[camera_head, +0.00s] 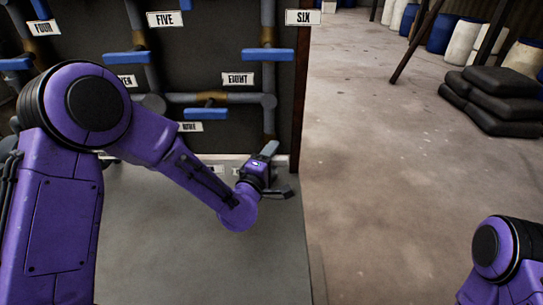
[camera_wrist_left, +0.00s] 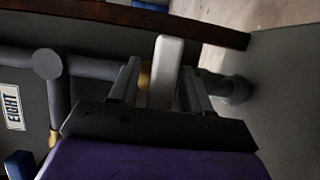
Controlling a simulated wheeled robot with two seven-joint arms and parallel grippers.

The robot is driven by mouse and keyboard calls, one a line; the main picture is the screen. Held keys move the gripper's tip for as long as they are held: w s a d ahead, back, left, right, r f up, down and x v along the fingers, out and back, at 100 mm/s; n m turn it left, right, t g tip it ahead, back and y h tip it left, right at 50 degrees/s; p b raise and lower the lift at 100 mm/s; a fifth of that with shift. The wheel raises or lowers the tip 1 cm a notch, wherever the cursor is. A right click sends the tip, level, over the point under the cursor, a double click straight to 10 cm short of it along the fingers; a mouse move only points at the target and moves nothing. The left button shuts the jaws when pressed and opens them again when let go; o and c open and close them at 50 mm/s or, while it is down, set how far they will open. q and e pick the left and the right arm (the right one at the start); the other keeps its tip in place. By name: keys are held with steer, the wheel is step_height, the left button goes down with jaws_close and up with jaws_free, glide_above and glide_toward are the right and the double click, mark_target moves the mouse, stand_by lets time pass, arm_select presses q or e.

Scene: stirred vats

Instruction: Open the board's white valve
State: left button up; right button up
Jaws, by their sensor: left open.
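The white valve handle (camera_wrist_left: 168,58) shows in the left wrist view as a pale bar on a grey pipe. My left gripper (camera_wrist_left: 160,80) is open, with one finger on each side of the bar; I cannot tell if either touches it. My right gripper is out of view.
Several blue valve handles (camera_head: 267,54) and label plates sit on the board's pipes. The board's brown right edge post (camera_head: 299,100) is close to my left gripper. Dark sacks (camera_head: 495,100) and barrels (camera_head: 440,33) stand far right. The concrete floor between is clear.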

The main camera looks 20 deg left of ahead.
arm_select(q)
jaws_close()
steer(key=shift+f+n+b, duration=0.2)
steer(key=shift+n+b, duration=0.2)
steer(key=shift+b, duration=0.3)
steer(key=n+t+y+b, duration=0.1)
steer(key=n+y+b, duration=0.1)
steer(key=n+b, duration=0.4)
steer(key=n+t+y+b, duration=0.1)
steer(key=n+y+b, duration=0.1)
steer(key=n+b, duration=0.4)
steer(key=n+t+y+b, duration=0.2)
steer(key=n+b, duration=0.3)
steer(key=b, duration=0.2)
steer(key=shift+s+a+r+n, duration=0.15)
steer(key=shift+a+n, duration=0.1)
steer(key=shift+n, duration=0.15)
steer(key=n+y+b, duration=0.1)
steer(key=n+b, duration=0.1)
steer(key=n, duration=0.1)
steer(key=shift+r+y+b, duration=0.15)
steer(key=shift+y+b, duration=0.15)
steer(key=shift+b, duration=0.05)
steer(key=shift+a+r+n, duration=0.1)
steer(key=shift+n, duration=0.4)
jaws_free()
steer(key=shift+r, duration=0.1)
